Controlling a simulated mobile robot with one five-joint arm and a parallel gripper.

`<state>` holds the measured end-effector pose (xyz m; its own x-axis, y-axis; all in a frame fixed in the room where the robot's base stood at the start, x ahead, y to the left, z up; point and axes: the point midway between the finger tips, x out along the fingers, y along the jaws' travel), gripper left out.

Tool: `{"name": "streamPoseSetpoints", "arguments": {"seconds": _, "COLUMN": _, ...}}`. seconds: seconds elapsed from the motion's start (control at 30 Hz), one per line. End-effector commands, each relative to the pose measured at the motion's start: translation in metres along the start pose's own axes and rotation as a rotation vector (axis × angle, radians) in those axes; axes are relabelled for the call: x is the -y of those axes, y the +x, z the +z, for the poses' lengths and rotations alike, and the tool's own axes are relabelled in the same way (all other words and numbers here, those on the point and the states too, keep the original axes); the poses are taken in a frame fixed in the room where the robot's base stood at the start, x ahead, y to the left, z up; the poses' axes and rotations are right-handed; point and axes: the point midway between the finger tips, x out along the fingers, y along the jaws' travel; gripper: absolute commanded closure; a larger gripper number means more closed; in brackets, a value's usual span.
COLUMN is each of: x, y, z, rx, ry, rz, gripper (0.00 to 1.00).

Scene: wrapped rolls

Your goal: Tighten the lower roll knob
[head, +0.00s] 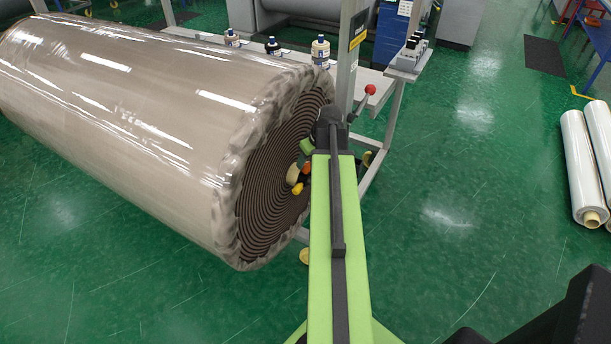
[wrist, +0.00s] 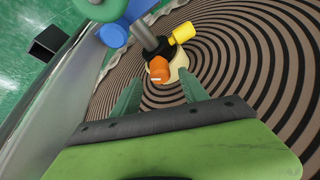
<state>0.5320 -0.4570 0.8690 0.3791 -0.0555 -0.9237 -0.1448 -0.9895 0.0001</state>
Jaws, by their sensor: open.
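The large wrapped roll (head: 120,110) lies on its side, and its spiral end face also fills the wrist view (wrist: 250,60). At its cream core (head: 292,174) sit an orange knob (head: 306,168) and, lower in the head view, a yellow knob (head: 297,188). In the wrist view the orange knob (wrist: 160,71) and yellow knob (wrist: 182,33) stand out from a black collar (wrist: 155,47) on a metal shaft. My gripper (wrist: 160,78) is open, its green fingers either side of the orange knob's near end. I cannot tell whether they touch it. My arm hides part of the core in the head view.
A grey post (head: 349,60) and a lever with a red ball (head: 370,89) stand beside the roll end. A blue part (wrist: 115,34) is close in the wrist view. Bottles stand on the bench behind. White rolls (head: 580,165) lie at right; green floor between is clear.

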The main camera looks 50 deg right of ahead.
Motion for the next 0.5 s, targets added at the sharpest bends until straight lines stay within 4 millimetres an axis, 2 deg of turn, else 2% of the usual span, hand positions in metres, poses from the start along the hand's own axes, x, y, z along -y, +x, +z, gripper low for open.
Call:
{"name": "streamPoseSetpoints", "arguments": {"seconds": 0.03, "x": 0.0, "y": 0.02, "z": 0.003, "rx": 0.0, "ry": -0.002, "rz": 0.0, "gripper": 0.48}}
{"name": "streamPoseSetpoints", "arguments": {"seconds": 0.13, "x": 0.0, "y": 0.032, "z": 0.002, "rx": 0.0, "ry": -0.002, "rz": 0.0, "gripper": 0.48}}
{"name": "streamPoseSetpoints", "arguments": {"seconds": 0.43, "x": 0.001, "y": 0.033, "z": -0.001, "rx": 0.0, "ry": -0.001, "rz": 0.0, "gripper": 0.48}}
{"name": "streamPoseSetpoints", "arguments": {"seconds": 0.5, "x": 0.001, "y": 0.033, "z": -0.001, "rx": 0.0, "ry": -0.001, "rz": 0.0, "gripper": 0.55}}
